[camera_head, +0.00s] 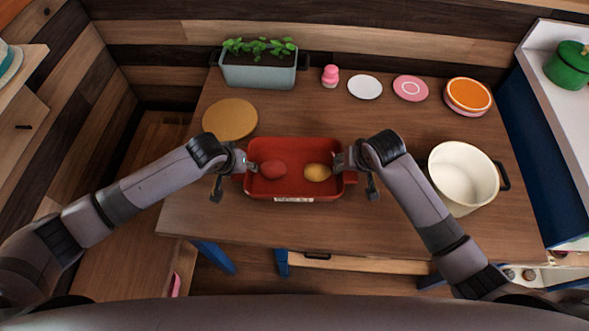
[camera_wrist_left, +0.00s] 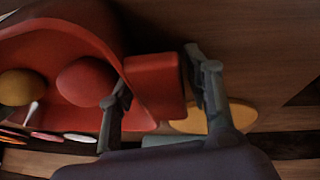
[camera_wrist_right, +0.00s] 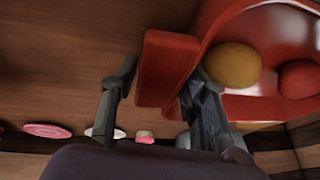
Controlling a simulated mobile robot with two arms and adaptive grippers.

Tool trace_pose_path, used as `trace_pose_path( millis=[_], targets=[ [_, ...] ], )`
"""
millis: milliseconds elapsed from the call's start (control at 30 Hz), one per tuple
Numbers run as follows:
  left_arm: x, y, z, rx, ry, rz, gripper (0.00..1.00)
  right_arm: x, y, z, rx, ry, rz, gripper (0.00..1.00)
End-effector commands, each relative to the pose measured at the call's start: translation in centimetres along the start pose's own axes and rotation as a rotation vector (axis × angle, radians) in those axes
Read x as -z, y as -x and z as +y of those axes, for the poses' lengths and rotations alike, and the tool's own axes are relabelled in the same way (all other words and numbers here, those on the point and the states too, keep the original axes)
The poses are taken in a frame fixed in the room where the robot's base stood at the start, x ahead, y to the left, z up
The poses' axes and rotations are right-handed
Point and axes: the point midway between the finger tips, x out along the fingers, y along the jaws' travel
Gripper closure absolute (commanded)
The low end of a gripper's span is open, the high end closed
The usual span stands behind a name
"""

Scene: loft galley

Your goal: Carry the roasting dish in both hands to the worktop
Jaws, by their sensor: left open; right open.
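The red roasting dish (camera_head: 295,190) sits on the wooden table (camera_head: 400,225), with a red rounded item (camera_head: 272,169) and a yellow one (camera_head: 318,172) inside. My left gripper (camera_head: 236,172) is at the dish's left end; in the left wrist view its open fingers (camera_wrist_left: 160,82) are on either side of the red handle (camera_wrist_left: 156,86). My right gripper (camera_head: 355,172) is at the right end; in the right wrist view its open fingers (camera_wrist_right: 158,88) are on either side of the other handle (camera_wrist_right: 166,68). I cannot tell whether the fingers touch the handles.
A round wooden board (camera_head: 230,118) lies behind left, a planter (camera_head: 258,72) behind it. A pink object (camera_head: 330,76), a white plate (camera_head: 365,87), a pink plate (camera_head: 410,88) and orange-topped plates (camera_head: 468,95) line the back. A cream pot (camera_head: 462,178) stands right; a white counter (camera_head: 555,100) is beyond.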

Motion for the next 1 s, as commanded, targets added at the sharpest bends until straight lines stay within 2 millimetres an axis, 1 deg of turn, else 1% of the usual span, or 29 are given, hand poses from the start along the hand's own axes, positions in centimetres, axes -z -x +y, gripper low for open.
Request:
trace_pose_path(
  millis=[167, 800, 867, 1000],
  targets=[
    [0.00, 0.02, 0.01, 0.000, 0.000, 0.000, 0.54, 0.00, 0.01, -0.01, 0.000, 0.000, 0.000, 0.59],
    [-0.01, 0.04, -0.04, 0.001, 0.000, -0.001, 0.96, -0.02, 0.03, 0.03, -0.001, 0.000, -0.001, 1.00],
    [-0.02, 0.04, -0.05, 0.001, 0.000, -0.001, 1.00, -0.02, 0.03, 0.04, -0.001, 0.000, -0.001, 1.00],
    [-0.02, 0.04, -0.06, 0.002, 0.000, -0.001, 1.00, -0.02, 0.03, 0.05, -0.002, 0.000, -0.001, 1.00]
  ],
)
